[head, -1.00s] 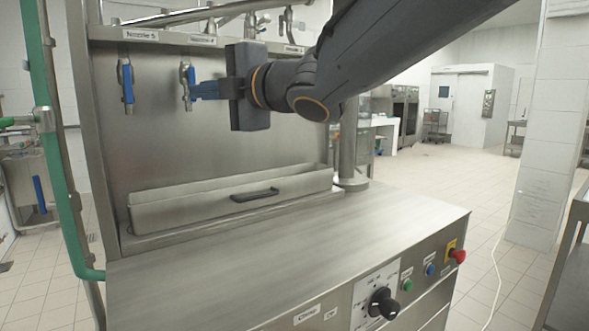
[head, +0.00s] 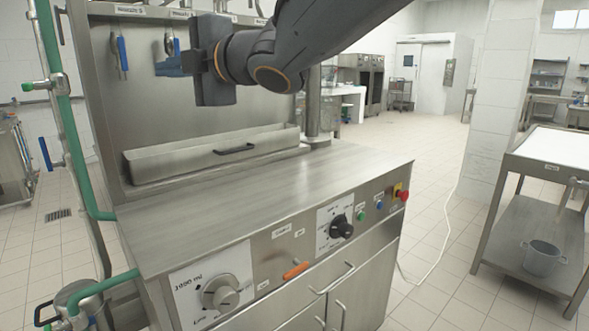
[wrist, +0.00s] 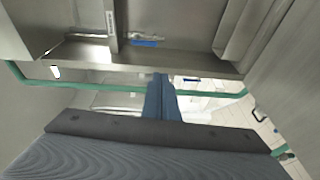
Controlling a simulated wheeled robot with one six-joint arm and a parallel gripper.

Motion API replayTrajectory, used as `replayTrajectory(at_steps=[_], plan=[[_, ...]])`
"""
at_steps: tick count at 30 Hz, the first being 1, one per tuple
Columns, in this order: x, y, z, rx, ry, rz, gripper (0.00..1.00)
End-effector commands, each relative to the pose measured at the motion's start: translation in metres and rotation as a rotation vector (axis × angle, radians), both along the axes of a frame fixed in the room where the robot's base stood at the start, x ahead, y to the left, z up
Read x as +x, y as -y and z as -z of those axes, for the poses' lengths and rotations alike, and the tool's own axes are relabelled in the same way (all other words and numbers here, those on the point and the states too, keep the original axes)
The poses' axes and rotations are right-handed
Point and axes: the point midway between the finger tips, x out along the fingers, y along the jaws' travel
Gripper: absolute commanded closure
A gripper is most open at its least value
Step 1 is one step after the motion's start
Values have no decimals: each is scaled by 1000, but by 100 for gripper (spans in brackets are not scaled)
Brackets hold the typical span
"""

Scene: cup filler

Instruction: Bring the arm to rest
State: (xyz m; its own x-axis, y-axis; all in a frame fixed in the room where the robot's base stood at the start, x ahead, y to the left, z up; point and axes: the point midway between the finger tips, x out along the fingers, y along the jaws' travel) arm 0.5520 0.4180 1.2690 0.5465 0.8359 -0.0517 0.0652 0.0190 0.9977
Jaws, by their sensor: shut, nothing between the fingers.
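My gripper (head: 172,66) is in the upper left of the head view, held in the air in front of the filler's back panel. Its blue fingers are closed together and empty. They point left, below the second nozzle valve (head: 169,44). In the wrist view the fingers (wrist: 160,100) show as one closed blue pair. The first nozzle valve (head: 122,54), with a blue handle, hangs to the left of the gripper, apart from it. My dark arm reaches in from the top of the head view.
The filler's steel top (head: 260,190) is clear. A long steel trough (head: 190,158) with a black handle lies along the back panel. A green pipe (head: 62,110) stands at the left. A side table (head: 545,145) with a bucket (head: 543,257) stands at the right.

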Motion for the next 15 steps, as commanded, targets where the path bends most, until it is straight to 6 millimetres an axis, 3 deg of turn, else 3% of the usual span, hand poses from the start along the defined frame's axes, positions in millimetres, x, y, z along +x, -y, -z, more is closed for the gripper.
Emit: replayTrajectory(at_steps=[8,15], plan=[[34,44,36,15,-163,160,100],[64,109,94,46,-396,384,100]])
